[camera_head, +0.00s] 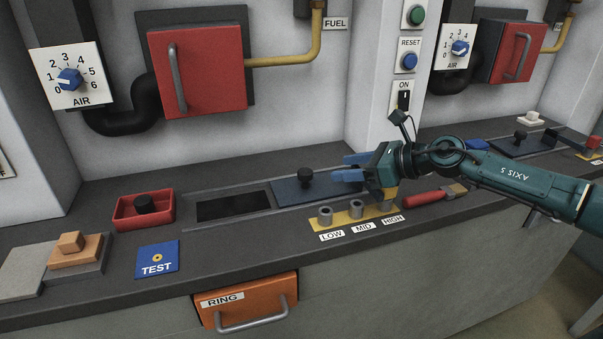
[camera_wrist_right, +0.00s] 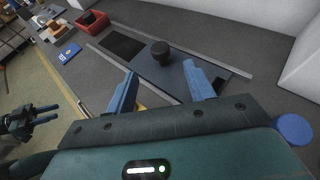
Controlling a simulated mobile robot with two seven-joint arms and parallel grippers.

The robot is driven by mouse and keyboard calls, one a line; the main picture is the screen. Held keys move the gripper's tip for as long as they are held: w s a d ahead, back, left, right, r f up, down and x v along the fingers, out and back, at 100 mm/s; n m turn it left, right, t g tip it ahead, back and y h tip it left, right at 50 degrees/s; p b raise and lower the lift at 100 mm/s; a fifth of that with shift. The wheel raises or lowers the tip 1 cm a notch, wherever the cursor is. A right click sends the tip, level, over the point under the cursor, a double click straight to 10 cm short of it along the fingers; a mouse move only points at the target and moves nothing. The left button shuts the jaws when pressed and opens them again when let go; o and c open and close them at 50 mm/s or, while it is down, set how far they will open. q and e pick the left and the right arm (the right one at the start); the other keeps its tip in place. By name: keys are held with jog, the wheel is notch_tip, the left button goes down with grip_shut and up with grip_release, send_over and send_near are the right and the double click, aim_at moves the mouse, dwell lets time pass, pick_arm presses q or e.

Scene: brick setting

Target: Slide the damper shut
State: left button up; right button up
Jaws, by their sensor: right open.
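The damper is a dark blue sliding plate (camera_head: 277,190) with a black knob (camera_head: 306,175), set between two rails on the counter. To its left a black opening (camera_head: 233,205) lies uncovered. My right gripper (camera_head: 340,168) is open and empty, to the right of the knob, its blue fingers pointing left. In the right wrist view the knob (camera_wrist_right: 160,50) stands just beyond and between the fingertips (camera_wrist_right: 161,69), over the plate (camera_wrist_right: 163,75), with no contact visible. A small gripper at the left edge there (camera_wrist_right: 50,114) looks like my left one; its jaw state is unclear.
A red tray (camera_head: 120,222) with a black knob stands left of the opening. A yellow strip with posts (camera_head: 355,217) and a red-handled brush (camera_head: 430,196) lie along the front, near my right gripper. A red door (camera_head: 210,75) is on the wall behind.

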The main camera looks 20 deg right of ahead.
aim_at(308, 171)
jog(key=x, duration=1.1)
jog(key=shift+w+a, duration=0.1)
jog(key=shift+c, duration=0.2)
grip_shut()
